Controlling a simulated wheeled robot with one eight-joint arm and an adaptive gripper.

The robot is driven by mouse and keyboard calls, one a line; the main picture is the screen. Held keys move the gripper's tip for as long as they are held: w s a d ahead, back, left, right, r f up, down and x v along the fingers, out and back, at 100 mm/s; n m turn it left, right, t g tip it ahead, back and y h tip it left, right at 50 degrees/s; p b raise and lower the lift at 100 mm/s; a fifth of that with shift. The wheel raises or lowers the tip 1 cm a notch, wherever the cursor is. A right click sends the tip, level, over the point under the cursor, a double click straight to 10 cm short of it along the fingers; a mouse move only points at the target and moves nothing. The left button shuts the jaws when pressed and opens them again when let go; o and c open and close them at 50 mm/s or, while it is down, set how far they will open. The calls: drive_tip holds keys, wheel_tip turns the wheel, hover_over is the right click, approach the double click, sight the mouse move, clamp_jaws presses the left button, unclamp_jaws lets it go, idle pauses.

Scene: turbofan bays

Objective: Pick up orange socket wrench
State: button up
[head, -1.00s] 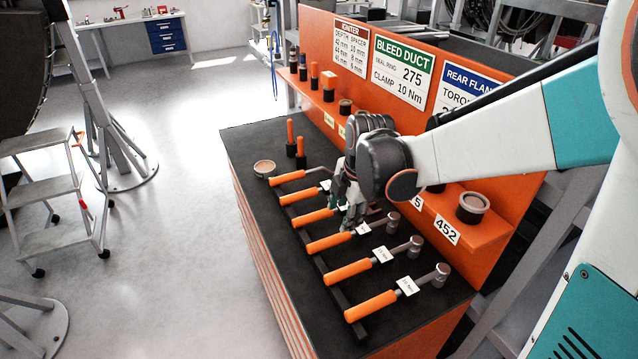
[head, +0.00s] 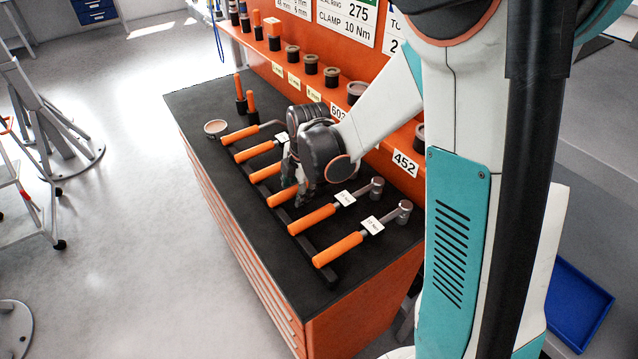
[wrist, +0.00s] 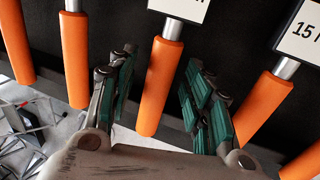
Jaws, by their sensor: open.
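Several orange-handled socket wrenches lie side by side on a black bench top (head: 200,100); the nearest (head: 338,249) has a white tag and a metal socket head. My gripper (head: 297,185) is over the middle of the row and partly covers a wrench (head: 280,197) there. In the wrist view my gripper (wrist: 160,98) is open, its green-padded fingers on either side of one orange handle (wrist: 158,90), with a gap on both sides. Neighbouring handles lie outside the fingers at left (wrist: 75,60) and right (wrist: 262,108). I cannot tell how far the fingertips are above the bench.
An orange back panel with a shelf (head: 310,95) of dark cylinders stands behind the wrenches. A small round dish (head: 216,128) and two upright orange-handled tools (head: 246,95) are at the bench's far end. A blue tray (head: 578,305) lies at the right.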

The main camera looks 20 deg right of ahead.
drive_tip(key=shift+x, duration=0.85)
drive_tip(key=shift+r, duration=0.1)
clamp_jaws()
